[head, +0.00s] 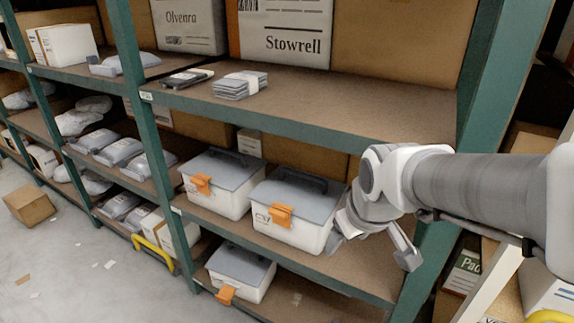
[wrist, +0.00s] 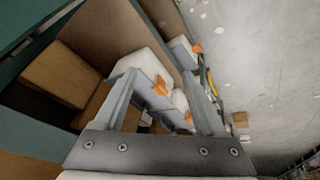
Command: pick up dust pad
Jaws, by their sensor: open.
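A flat stack of grey folded pads with a pale band (head: 240,85) lies on the upper shelf in the head view. It looks like the dust pad, though I cannot be sure. My gripper (head: 372,248) is open and empty, to the right of and lower than the stack, in front of the middle shelf near the right post. In the wrist view my gripper (wrist: 159,88) shows its two fingers spread apart. White bins with orange latches show beyond and between them, and the stack is not visible there.
A dark flat item (head: 187,78) lies left of the stack. Cartons (head: 286,30) stand behind it. Grey-lidded bins (head: 300,208) sit on the middle shelf beside my gripper. A green post (head: 500,90) stands at the right. The upper shelf's right part (head: 375,112) is bare.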

